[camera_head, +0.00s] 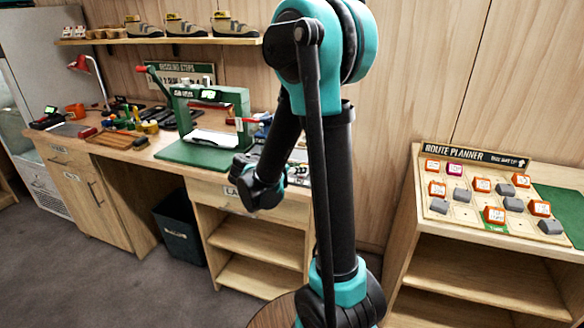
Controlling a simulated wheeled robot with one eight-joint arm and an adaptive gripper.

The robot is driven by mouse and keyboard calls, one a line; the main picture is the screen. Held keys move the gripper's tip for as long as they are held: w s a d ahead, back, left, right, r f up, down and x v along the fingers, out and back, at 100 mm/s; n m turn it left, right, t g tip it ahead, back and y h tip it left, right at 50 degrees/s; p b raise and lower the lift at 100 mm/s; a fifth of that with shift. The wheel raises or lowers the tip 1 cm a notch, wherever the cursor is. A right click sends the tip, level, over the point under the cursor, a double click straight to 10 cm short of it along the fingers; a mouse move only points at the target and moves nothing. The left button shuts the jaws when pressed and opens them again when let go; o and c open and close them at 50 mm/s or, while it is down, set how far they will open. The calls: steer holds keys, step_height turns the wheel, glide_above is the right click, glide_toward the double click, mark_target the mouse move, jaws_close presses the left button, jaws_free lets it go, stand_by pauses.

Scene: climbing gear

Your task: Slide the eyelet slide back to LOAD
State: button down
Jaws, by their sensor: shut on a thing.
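A green bench press (215,125) stands on the workbench, with a green base plate, a small lit display and red-tipped handles. A pale flat piece (212,139) lies low inside its frame; I cannot tell whether this is the eyelet slide. No LOAD mark is readable. My black and teal arm rises in front of the right part of the bench, and its lower links bend down and back near the press's right side. My gripper's fingers cannot be made out; arm links hide that part of the bench, so its contact with the slide is hidden.
A wooden workbench (170,158) holds tools, small pots and a red lamp (82,65). A dark bin (180,228) stands below it. A shelf (165,41) with shoes is above. A route planner board (470,200) is at right. Grey floor is clear at front left.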

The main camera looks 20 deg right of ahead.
steer(key=shift+s+d, duration=0.15)
steer(key=c, duration=1.4)
jaws_free()
steer(key=shift+d, duration=0.1)
steer(key=shift+a, duration=0.2)
steer(key=shift+s+a+r, duration=0.15)
steer(key=shift+a+r, duration=0.05)
steer(key=shift+a, duration=0.05)
steer(key=v, duration=1.1)
